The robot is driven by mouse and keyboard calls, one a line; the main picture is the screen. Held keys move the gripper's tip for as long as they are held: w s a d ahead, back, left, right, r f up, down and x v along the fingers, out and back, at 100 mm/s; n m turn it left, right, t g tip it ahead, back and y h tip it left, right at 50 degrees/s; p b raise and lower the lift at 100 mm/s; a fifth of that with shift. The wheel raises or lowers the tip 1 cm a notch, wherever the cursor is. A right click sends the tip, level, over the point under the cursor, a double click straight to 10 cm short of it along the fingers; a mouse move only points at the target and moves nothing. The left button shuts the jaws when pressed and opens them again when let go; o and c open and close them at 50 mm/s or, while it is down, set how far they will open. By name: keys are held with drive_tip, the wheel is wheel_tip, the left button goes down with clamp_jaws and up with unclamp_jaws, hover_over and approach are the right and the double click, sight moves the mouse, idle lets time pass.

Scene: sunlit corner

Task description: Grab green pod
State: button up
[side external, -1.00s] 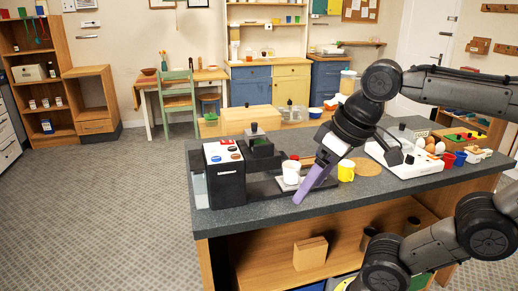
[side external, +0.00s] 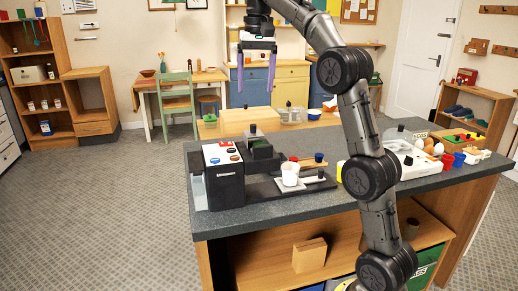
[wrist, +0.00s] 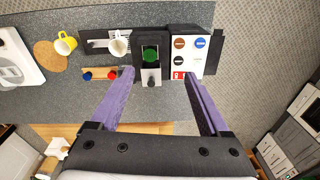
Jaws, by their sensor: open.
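A round green pod (wrist: 150,54) shows in the wrist view, set in the dark top of the black coffee machine (wrist: 150,38). In the side view the machine (side external: 228,185) stands at the counter's left end, with a bit of green (side external: 261,143) on its top. My gripper (side external: 256,88) is high above the counter, pointing down, its purple fingers apart and empty. In the wrist view the fingertips (wrist: 159,73) lie either side of the machine's dark middle part, with the green pod between and slightly beyond them.
A white cup (side external: 290,174) stands beside the machine. A wooden holder (wrist: 100,73) carries a blue pod (wrist: 87,76) and a red pod (wrist: 112,75). A yellow mug (wrist: 65,43) and cork mat (wrist: 47,54) lie farther left. A panel with coloured round buttons (wrist: 189,55) is right.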

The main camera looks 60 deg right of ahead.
drive_tip(key=g, duration=0.1)
hover_over(259, 144)
wheel_tip(259, 144, down, 5)
drive_tip(key=shift+m, duration=0.4)
wheel_tip(259, 144, down, 8)
drive_tip(key=shift+d+f, duration=0.1)
drive_tip(key=shift+f, duration=0.1)
drive_tip(key=shift+a+f, duration=0.2)
drive_tip(key=shift+f, duration=2.35)
clamp_jaws()
